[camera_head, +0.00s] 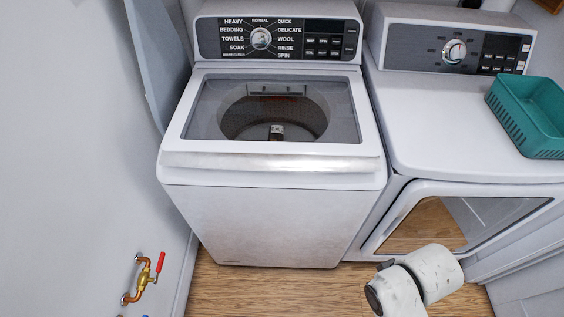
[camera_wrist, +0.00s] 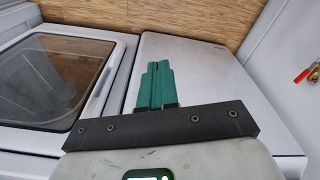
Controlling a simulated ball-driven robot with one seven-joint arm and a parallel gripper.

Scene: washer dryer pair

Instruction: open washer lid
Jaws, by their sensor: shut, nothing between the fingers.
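The washer (camera_head: 280,225) stands in the middle of the head view. Its lid (camera_head: 270,162) is down. The drum shows through the lid's glass window, and a pale bar runs along the lid's front edge. My gripper (camera_wrist: 157,66) shows only in the wrist view, its two green fingers together and empty. Behind the fingers is a plain white panel (camera_wrist: 195,75), which looks like the washer's front. How far the fingertips are from it, I cannot tell. The washer lid is not clearly visible in the wrist view.
The dryer (camera_head: 440,120) stands close on the right, with a teal basket (camera_head: 530,115) on top. Its door window (camera_wrist: 70,80) seems to show in the wrist view. A red-handled valve (camera_head: 158,264) sticks out of the left wall. Wooden floor (camera_head: 275,290) lies in front.

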